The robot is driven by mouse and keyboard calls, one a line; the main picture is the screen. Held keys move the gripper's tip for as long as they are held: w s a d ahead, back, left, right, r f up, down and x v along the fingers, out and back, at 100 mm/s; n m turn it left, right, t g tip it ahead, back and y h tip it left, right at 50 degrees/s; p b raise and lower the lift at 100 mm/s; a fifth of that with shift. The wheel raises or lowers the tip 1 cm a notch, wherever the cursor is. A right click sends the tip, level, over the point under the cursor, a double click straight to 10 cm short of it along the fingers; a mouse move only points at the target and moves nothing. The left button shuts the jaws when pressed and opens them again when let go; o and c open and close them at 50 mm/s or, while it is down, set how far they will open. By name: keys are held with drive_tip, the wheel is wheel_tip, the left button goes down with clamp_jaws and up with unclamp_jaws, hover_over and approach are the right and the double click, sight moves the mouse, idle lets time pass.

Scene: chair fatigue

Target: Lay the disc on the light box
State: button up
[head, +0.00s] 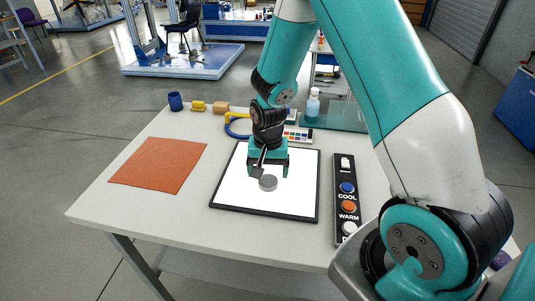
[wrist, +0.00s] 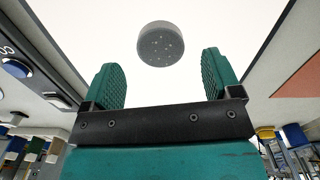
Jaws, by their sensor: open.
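The disc (head: 268,183) is small, grey and round, and it rests on the light box's bright white surface. The light box (head: 237,191) is a flat lit panel with a dark frame, lying in the middle of the table. My gripper (head: 268,171) is over the panel, just behind the disc in the head view. In the wrist view the disc (wrist: 161,44) shows speckled and lies beyond the open fingertips (wrist: 163,75), apart from both. Nothing is between the fingers.
An orange mat (head: 160,165) lies at the table's left. A control strip (head: 347,200) with COOL and WARM buttons lies right of the panel.

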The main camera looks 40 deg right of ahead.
sight(268, 181)
wheel_tip(268, 181, up, 8)
drive_tip(key=s+a+r+n+y, duration=0.2)
drive_tip(key=s+a+r+n, duration=0.45)
drive_tip(key=a+r, duration=0.3)
drive_tip(key=s+a+r+n+y, duration=0.1)
drive_tip(key=s+a+r+n, duration=0.1)
drive_tip(key=s, duration=0.5)
drive_tip(key=s+a+r+n+y, duration=0.1)
drive_tip(key=s+a+r+n, duration=0.2)
drive_tip(key=s+a+n, duration=0.2)
drive_tip(key=shift+s+a+r+n+b, duration=0.2)
drive_tip(key=shift+s+n+b, duration=0.35)
drive_tip(key=shift+s, duration=0.65)
